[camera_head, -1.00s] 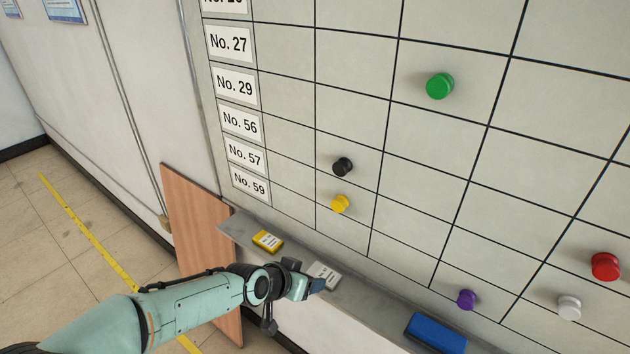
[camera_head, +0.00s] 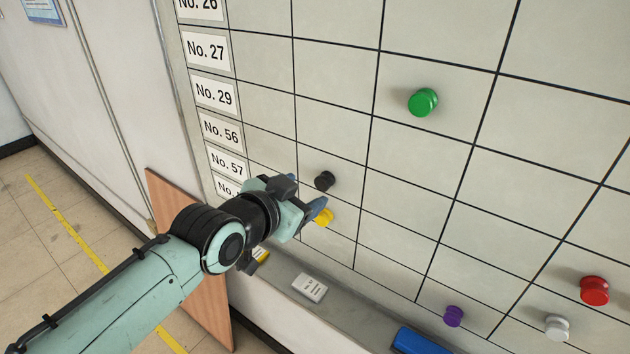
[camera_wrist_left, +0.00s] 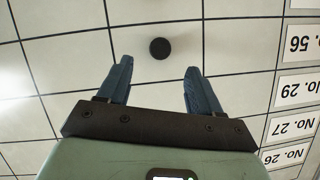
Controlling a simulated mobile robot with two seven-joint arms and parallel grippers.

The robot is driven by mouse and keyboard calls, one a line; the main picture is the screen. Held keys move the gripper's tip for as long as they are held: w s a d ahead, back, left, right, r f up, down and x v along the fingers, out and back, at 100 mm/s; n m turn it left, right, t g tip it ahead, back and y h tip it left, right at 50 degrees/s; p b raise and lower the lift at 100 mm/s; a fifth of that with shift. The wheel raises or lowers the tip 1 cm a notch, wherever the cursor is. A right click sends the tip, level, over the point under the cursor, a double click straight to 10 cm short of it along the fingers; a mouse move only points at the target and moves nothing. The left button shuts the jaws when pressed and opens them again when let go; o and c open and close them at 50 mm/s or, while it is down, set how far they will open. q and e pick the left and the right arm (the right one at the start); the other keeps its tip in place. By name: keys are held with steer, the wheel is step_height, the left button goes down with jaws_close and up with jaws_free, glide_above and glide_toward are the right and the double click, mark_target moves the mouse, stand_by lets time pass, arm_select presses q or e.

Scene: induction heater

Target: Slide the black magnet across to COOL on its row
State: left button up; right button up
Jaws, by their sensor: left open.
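The black magnet (camera_head: 325,180) is a small round knob on the gridded board, in the second column of cells right of the number labels. In the left wrist view the black magnet (camera_wrist_left: 160,48) sits just beyond the fingertips, centred between them. My left gripper (camera_head: 308,195) is open and empty, close to the board beside the black magnet, and appears apart from it. In the left wrist view the open fingers (camera_wrist_left: 159,68) frame bare board. The COOL heading is not in view. My right gripper is not in view.
A yellow magnet (camera_head: 324,217) sits just below the black one, partly behind my left gripper. Green (camera_head: 423,102), purple (camera_head: 453,316), white (camera_head: 557,327) and red (camera_head: 595,290) magnets are farther right. A ledge below holds a white box (camera_head: 310,287) and blue eraser (camera_head: 418,342).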

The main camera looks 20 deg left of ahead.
mark_target(321, 184)
arm_select(q)
steer(key=x, duration=0.5)
steer(key=shift+w+f+p, duration=0.15)
steer(key=shift+w+p, duration=0.15)
steer(key=shift+w, duration=0.05)
steer(key=shift+w+d+f, duration=0.15)
steer(key=shift+w, duration=0.25)
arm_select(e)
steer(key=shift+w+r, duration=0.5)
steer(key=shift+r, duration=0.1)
arm_select(q)
steer(key=shift+w, duration=0.1)
